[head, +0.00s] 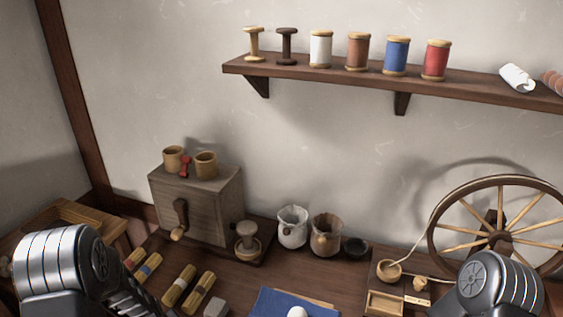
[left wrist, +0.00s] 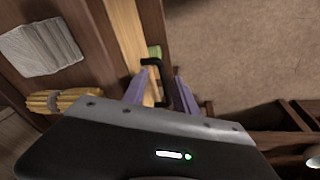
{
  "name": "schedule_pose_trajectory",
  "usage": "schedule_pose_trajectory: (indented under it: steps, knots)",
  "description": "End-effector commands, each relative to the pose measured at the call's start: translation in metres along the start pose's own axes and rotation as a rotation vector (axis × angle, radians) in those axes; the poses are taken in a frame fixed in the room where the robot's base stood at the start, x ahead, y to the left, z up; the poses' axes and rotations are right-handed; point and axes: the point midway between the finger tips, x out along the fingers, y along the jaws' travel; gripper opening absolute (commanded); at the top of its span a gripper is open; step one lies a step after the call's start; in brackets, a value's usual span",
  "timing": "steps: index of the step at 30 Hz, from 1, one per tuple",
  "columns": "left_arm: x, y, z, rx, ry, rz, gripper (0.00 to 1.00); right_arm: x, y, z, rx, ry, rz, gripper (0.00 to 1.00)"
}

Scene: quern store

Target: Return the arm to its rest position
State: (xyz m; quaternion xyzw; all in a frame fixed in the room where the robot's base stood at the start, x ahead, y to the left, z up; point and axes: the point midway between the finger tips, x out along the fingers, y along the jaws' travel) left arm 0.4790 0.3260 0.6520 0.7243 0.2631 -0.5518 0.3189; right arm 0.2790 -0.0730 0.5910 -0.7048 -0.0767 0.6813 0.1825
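My left arm (head: 65,262) enters the head view at the lower left, and my right arm (head: 497,282) at the lower right. Both grippers are outside the head view. In the left wrist view my left gripper (left wrist: 162,80) has its two purple fingers apart. A black bent handle (left wrist: 155,63) shows around and between the fingertips, beside a pale wooden strip (left wrist: 125,35). I cannot tell whether a finger touches it, but the fingers do not look closed on it.
A wall shelf (head: 310,76) holds several spools. Below stand a grey wooden box (head: 205,208) with a crank, a white pot (head: 292,228), a brown pot (head: 325,235) and a spoked wheel (head: 490,205). Open floor (left wrist: 235,50) shows in the left wrist view.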

Motion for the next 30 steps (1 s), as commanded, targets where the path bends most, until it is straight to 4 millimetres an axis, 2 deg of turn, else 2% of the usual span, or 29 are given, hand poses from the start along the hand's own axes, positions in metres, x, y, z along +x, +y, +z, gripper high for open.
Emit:
schedule_pose_trajectory:
  steps: [1, 3, 5, 6, 9, 12, 13, 15, 18, 30]
  knots:
    - [0.011, 0.002, 0.033, 0.103, -0.021, 0.007, 0.34, 0.0, 0.0, 0.0, 0.0, 0.0, 0.0, 0.4]
    - [0.021, 0.007, 0.08, 0.254, -0.05, 0.034, 0.34, 0.0, 0.0, 0.0, 0.0, 0.0, 0.0, 0.4]
    - [0.026, 0.011, 0.124, 0.375, -0.084, 0.068, 0.34, 0.0, 0.0, 0.0, 0.0, 0.0, 0.0, 0.4]
    - [0.027, 0.013, 0.155, 0.446, -0.112, 0.095, 0.34, 0.0, 0.0, 0.0, 0.0, 0.0, 0.0, 0.4]
    - [0.022, 0.016, 0.226, 0.58, -0.186, 0.168, 0.34, 0.0, 0.0, 0.0, 0.0, 0.0, 0.0, 0.4]
    - [0.011, 0.016, 0.28, 0.644, -0.262, 0.226, 0.34, 0.0, 0.0, 0.0, 0.0, 0.0, 0.0, 0.4]
    - [0.008, 0.016, 0.292, 0.654, -0.283, 0.238, 0.34, 0.0, 0.0, 0.0, 0.0, 0.0, 0.0, 0.4]
    - [0.002, 0.013, 0.314, 0.662, -0.327, 0.253, 0.34, 0.0, 0.0, 0.0, 0.0, 0.0, 0.0, 0.4]
    - [-0.001, 0.011, 0.329, 0.656, -0.363, 0.263, 0.34, 0.0, 0.0, 0.0, 0.0, 0.0, 0.0, 0.4]
    - [0.001, 0.009, 0.328, 0.645, -0.364, 0.257, 0.34, 0.0, 0.0, 0.0, 0.0, 0.0, 0.0, 0.4]
